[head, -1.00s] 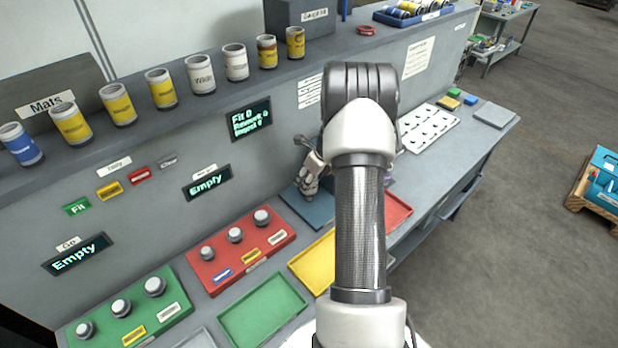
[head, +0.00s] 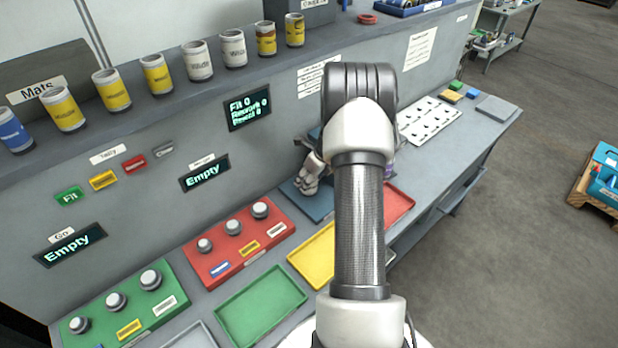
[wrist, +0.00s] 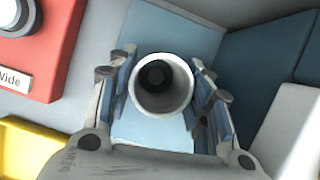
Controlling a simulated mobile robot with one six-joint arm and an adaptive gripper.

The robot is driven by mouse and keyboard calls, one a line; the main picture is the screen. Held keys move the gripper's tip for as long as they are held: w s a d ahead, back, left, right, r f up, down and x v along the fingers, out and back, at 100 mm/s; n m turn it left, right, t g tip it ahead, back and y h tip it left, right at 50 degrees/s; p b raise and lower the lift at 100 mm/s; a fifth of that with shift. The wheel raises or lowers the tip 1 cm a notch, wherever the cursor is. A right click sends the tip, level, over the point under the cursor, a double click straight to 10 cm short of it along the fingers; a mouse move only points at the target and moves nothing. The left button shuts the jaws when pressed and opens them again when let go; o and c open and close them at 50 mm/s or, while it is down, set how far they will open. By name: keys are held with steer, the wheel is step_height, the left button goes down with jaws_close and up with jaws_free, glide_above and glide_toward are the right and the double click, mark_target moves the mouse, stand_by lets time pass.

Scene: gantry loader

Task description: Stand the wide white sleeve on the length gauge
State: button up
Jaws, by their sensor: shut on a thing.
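My gripper (wrist: 163,84) is shut on the wide white sleeve (wrist: 160,111), which shows end-on between the two fingers in the wrist view. A dark round shape shows down inside its bore; I cannot tell what it is. Below lies a flat blue plate (wrist: 190,35). In the head view my gripper (head: 308,180) is over the same blue plate (head: 318,207), partly behind my arm, and the sleeve is not clear there. I cannot tell which thing is the length gauge; no readable label names it.
A red block (head: 210,264) with knobs, a green block (head: 165,287), and green (head: 224,318), yellow (head: 297,262) and red (head: 402,203) trays stand on the bench. Several sleeves line the shelf (head: 190,92) above.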

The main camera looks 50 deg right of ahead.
steer(key=shift+f, duration=0.1)
stand_by(0.4)
steer(key=o, duration=1.5)
steer(key=shift+c, duration=0.2)
steer(key=v, duration=0.8)
